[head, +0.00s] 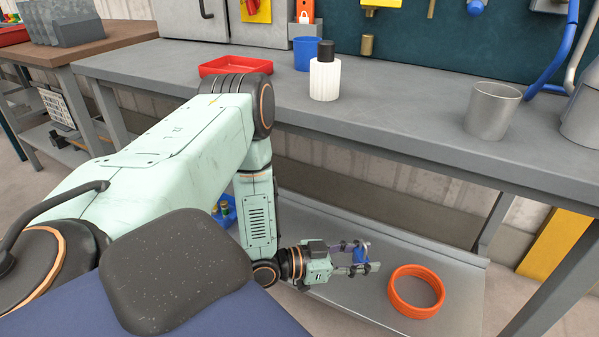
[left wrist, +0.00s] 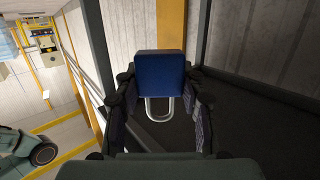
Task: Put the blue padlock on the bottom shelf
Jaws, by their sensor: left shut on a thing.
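The blue padlock (head: 361,252) is between the fingers of my left gripper (head: 350,256), low over the grey bottom shelf (head: 340,290) under the workbench. In the left wrist view the padlock (left wrist: 161,73) shows its blue body beyond the fingertips and its silver shackle toward the palm. The left gripper (left wrist: 160,105) is shut on it there. I cannot tell whether the padlock touches the shelf. My right gripper is in neither view.
An orange ring stack (head: 416,291) sits on the bottom shelf just right of my left gripper. The workbench top (head: 410,110) overhangs the shelf and carries a white bottle (head: 325,79) and a grey cup (head: 491,110).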

